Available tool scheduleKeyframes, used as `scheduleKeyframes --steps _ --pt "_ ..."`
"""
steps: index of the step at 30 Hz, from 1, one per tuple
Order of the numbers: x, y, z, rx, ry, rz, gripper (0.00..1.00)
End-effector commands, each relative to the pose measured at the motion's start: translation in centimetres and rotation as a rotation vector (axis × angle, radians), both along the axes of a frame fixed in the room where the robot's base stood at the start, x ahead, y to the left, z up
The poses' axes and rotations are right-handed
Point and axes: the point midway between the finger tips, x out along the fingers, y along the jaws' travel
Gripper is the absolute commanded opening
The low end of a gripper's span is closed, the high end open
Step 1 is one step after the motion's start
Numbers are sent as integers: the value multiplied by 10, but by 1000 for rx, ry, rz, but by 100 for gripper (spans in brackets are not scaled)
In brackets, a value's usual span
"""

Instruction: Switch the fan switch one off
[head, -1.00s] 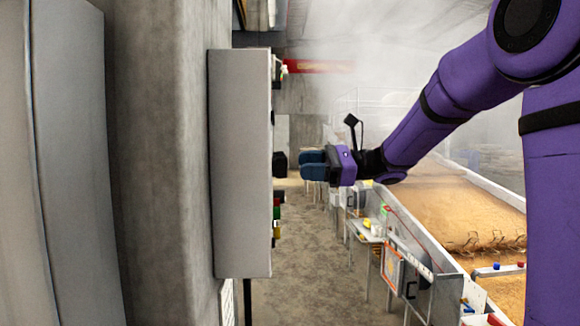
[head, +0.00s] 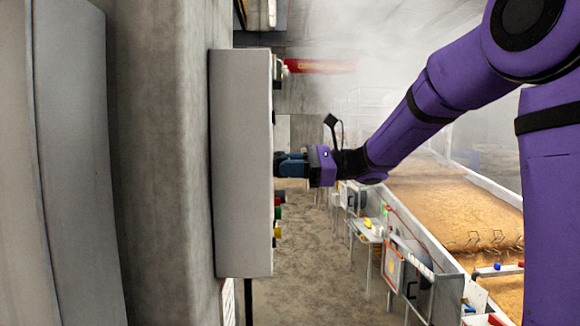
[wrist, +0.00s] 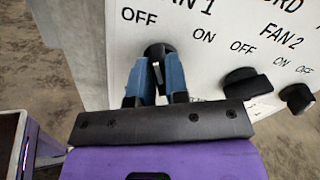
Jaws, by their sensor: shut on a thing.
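The control box (head: 240,160) is a grey cabinet on the concrete wall, seen nearly edge-on in the head view. In the wrist view its white face (wrist: 110,45) carries a FAN 1 label with OFF at left and ON at right. Below that label is the black fan switch one knob (wrist: 157,50). My gripper (wrist: 158,68) has its blue fingers on either side of the knob, shut on it. In the head view my gripper (head: 279,164) meets the box's face.
The black FAN 2 knob (wrist: 246,84) is right of my fingers, with another black knob (wrist: 297,98) beyond. Coloured buttons (head: 278,212) stick out lower on the box. A long grain bed (head: 450,215) lies at right, with open floor (head: 310,285) between.

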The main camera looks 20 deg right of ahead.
Motion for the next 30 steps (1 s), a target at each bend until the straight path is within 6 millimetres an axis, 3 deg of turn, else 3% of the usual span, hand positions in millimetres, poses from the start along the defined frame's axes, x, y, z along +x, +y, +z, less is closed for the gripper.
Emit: scheduleKeyframes --steps 13,23,24,26,27,30 --pt "-1 0 -1 -73 -224 0 0" --pt "-1 0 -1 -78 -237 0 0" --pt "-1 0 -1 -78 -237 0 22" --pt "-1 0 -1 -78 -237 0 36" --pt "-1 0 -1 -78 -237 0 40" --pt "-1 0 -1 -78 -237 0 40"
